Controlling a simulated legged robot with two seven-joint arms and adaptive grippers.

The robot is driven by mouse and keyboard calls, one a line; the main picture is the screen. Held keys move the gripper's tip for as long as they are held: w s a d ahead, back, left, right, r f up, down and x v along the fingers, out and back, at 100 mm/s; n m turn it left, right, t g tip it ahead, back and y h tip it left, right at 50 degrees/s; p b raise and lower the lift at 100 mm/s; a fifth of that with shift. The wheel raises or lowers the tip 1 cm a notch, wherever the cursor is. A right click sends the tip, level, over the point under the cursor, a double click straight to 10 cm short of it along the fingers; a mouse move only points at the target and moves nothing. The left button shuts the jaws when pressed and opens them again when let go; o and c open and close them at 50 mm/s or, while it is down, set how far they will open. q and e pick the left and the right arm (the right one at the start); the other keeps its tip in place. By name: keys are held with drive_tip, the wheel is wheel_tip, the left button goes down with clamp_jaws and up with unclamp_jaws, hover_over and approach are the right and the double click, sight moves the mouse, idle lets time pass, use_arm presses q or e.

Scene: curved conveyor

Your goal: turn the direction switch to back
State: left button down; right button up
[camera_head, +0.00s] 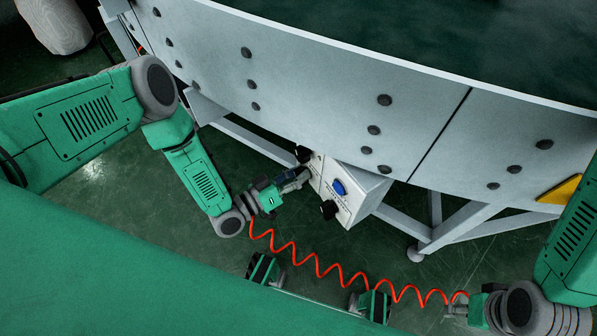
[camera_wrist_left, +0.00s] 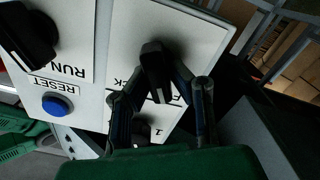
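The white control box (camera_head: 350,193) hangs under the conveyor's edge. In the left wrist view, the black direction switch knob (camera_wrist_left: 155,72) stands on its panel (camera_wrist_left: 205,25), beside a partly covered label ending in "CK". My left gripper (camera_wrist_left: 160,75) has a finger on each side of this knob, with the tips drawn in close on it. In the head view my left gripper (camera_head: 303,175) is at the box's left side, and the knob is hard to make out there. My right gripper (camera_head: 456,306) is low at the right, away from the box; its fingers are too small to read.
A blue RESET button (camera_wrist_left: 57,105) and a black RUN knob (camera_wrist_left: 28,35) are also on the box. Another black knob (camera_wrist_left: 141,132) shows low between my fingers. An orange coiled hose (camera_head: 345,275) crosses below the box. The conveyor's side panel (camera_head: 320,85) is above.

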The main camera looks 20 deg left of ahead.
use_arm(q)
drive_tip(key=shift+a, duration=0.1)
drive_tip(key=shift+m+p, duration=0.3)
drive_tip(key=shift+m, duration=0.1)
drive_tip(key=shift+s+r+m+p, duration=0.1)
drive_tip(key=shift+m+p, duration=0.45)
drive_tip(key=shift+m, duration=0.55)
drive_tip(key=m, duration=0.1)
drive_tip(key=m+p, duration=0.1)
drive_tip(key=shift+s+d+m, duration=0.1)
drive_tip(key=shift+d+m, duration=0.1)
drive_tip(key=shift+m, duration=0.2)
drive_tip(key=m+p, duration=0.2)
drive_tip(key=m, duration=0.2)
drive_tip(key=shift+s+d, duration=0.1)
drive_tip(key=shift+d, duration=0.05)
drive_tip(key=shift+m+p, duration=0.3)
drive_tip(key=shift+m, duration=0.7)
drive_tip(key=shift+s+f, duration=0.1)
drive_tip(key=shift+f, duration=0.1)
drive_tip(key=c, duration=1.5)
unclamp_jaws()
